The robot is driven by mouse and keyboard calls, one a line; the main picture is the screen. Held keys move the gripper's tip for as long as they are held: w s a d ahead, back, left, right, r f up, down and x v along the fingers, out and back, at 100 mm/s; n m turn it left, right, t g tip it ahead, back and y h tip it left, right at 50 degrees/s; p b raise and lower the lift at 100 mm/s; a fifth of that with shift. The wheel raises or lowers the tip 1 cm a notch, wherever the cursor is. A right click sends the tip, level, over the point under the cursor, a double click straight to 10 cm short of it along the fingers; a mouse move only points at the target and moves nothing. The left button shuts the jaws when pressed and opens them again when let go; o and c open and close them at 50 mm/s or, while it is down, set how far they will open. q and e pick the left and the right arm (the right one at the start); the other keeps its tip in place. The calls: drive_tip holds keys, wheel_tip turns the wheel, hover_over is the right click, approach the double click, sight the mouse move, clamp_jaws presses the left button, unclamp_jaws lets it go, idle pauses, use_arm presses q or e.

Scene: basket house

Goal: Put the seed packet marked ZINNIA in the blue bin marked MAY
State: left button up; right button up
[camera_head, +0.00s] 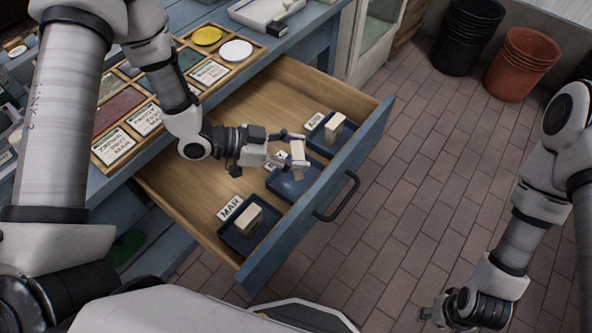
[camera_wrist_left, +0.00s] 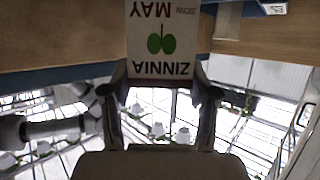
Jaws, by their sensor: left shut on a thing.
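My left gripper (camera_head: 290,147) is shut on the ZINNIA seed packet (camera_head: 298,153), a pale packet held over the open drawer. In the left wrist view the packet (camera_wrist_left: 162,40) sits between the fingers, with ZINNIA, MAY and a green leaf picture upside down. Below it in the head view is the middle blue bin (camera_head: 294,187); its label (camera_head: 277,159) is mostly hidden by my gripper. I cannot tell whether packet and bin touch. My right gripper (camera_head: 437,314) is at the lower right, away from the drawer; its jaw opening is unclear.
The wooden drawer (camera_head: 185,195) also holds a blue bin marked MAR (camera_head: 238,245) and a far blue bin (camera_head: 318,143), each with a pale packet. The drawer front (camera_head: 335,180) has a dark handle (camera_head: 345,198). Trays with labelled packets (camera_head: 146,118) lie on the bench.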

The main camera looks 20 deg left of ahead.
use_arm(q)
drive_tip(key=shift+f+b, duration=0.3)
drive_tip(key=shift+f, duration=2.05)
use_arm(e)
drive_tip(key=shift+f, duration=0.3)
use_arm(q)
drive_tip(key=shift+f, duration=0.1)
use_arm(e)
drive_tip(key=shift+f, duration=0.1)
use_arm(q)
drive_tip(key=o, duration=0.9)
